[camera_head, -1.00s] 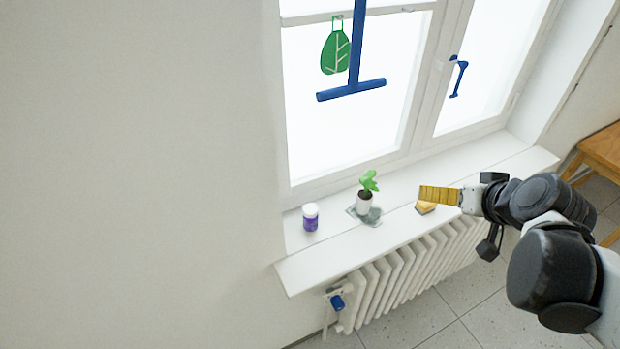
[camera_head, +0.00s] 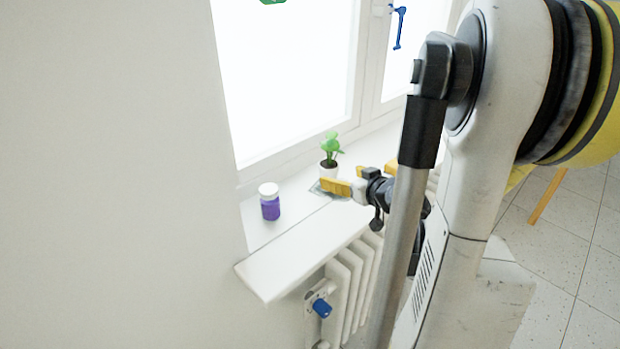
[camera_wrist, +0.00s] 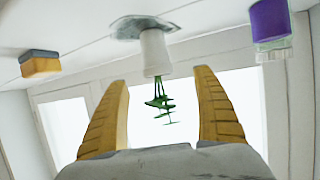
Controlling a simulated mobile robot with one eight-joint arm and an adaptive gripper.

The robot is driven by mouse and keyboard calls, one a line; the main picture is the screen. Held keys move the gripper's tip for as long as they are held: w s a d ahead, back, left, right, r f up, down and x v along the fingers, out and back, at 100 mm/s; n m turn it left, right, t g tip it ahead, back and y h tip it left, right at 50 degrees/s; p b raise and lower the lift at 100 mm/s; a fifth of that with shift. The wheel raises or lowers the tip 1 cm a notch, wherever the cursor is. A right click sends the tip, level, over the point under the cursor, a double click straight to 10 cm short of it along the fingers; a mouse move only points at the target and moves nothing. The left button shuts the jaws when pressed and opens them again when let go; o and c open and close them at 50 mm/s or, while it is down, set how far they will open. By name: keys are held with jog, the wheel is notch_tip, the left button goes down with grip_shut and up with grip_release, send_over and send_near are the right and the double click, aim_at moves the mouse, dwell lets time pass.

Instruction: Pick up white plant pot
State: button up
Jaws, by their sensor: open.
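The white plant pot (camera_head: 328,172) holds a small green plant (camera_head: 331,146) and stands upright on a grey mat (camera_head: 318,189) on the window sill. My gripper (camera_head: 337,187) is just in front of the pot and hides its lower part in the head view. In the wrist view, which looks upside down, the pot (camera_wrist: 155,52) appears beyond the fingertips, roughly centred between the two yellow fingers. The gripper (camera_wrist: 157,75) is open and empty, and the fingers look apart from the pot.
A purple jar with a white lid (camera_head: 269,201) stands on the sill left of the pot. A yellow and grey block (camera_wrist: 40,64) lies on the pot's other side. The window is behind the sill (camera_head: 300,222), and a radiator (camera_head: 352,278) is below it.

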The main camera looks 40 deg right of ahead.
aim_at(329, 169)
jog(key=b+x, duration=0.1)
jog(key=x, duration=0.2)
jog(key=b+x, duration=0.1)
jog(key=x, duration=0.2)
jog(key=b+x, duration=0.1)
jog(key=x, duration=0.3)
jog(key=shift+s+d+r, duration=0.1)
jog(key=shift+d, duration=0.2)
jog(key=shift+s+r, duration=0.1)
jog(key=c, duration=1.5)
